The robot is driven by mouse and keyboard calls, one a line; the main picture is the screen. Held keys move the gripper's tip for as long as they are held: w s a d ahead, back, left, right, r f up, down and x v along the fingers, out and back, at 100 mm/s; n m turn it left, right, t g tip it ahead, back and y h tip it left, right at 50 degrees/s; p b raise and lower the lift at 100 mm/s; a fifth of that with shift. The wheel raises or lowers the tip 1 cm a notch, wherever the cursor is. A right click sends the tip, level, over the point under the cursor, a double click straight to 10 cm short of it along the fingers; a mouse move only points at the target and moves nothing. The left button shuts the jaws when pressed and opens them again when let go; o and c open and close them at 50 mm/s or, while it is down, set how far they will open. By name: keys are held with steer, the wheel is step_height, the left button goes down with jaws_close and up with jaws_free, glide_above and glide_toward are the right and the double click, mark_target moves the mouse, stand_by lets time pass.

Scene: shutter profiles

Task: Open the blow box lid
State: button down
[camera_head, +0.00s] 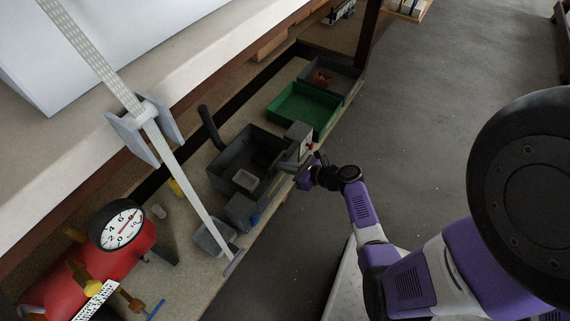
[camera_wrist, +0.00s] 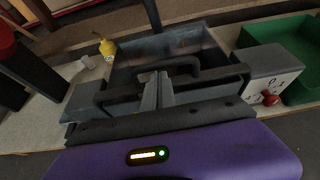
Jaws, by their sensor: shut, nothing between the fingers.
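The blow box is a grey, open-looking box (camera_head: 231,157) on the bench shelf, left of my gripper in the head view. In the wrist view its grey back wall (camera_wrist: 180,42) and dark inside show beyond my gripper (camera_wrist: 158,84). My gripper's two fingers are together with nothing between them, over the near side of the box. A dark arched bar (camera_wrist: 172,64) shows just behind the fingertips; I cannot tell whether it is a lid handle or whether the fingers touch it. No separate lid can be made out clearly.
A control unit with a red knob (camera_wrist: 270,99) adjoins the box on the right. A green tray (camera_head: 297,110) lies beyond it. A yellow bottle (camera_wrist: 107,47) stands at left. A red tank with a gauge (camera_head: 122,225) and a slanted metal strip (camera_head: 180,172) are left. The floor is clear.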

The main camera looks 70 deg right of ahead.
steer(key=w+r+g+p, duration=0.1)
steer(key=r+p, duration=0.2)
steer(key=p, duration=0.2)
steer(key=w+r+g+p, duration=0.1)
steer(key=r+p, duration=0.2)
steer(key=p, duration=0.3)
steer(key=w+r+g+p, duration=0.2)
steer(key=r+p, duration=0.1)
steer(key=p, duration=0.2)
steer(key=shift+d+r, duration=0.25)
steer(key=shift+r, duration=0.15)
steer(key=w+d+r+p, duration=0.1)
steer(key=w+r+p, duration=0.3)
steer(key=w, duration=0.4)
steer(key=w+d+r+p, duration=0.1)
steer(key=w+r+p, duration=0.2)
steer(key=w+r, duration=0.4)
steer(key=shift+w+d+p, duration=0.15)
steer(key=shift+w+p, duration=0.25)
steer(key=shift+w, duration=0.8)
steer(key=shift+s, duration=0.1)
steer(key=d+p+v, duration=0.1)
steer(key=p+v, duration=0.4)
steer(key=v, duration=0.2)
steer(key=shift+s+a+r+p, duration=0.25)
steer(key=shift+a+r+p, duration=0.05)
steer(key=shift+a+p, duration=0.05)
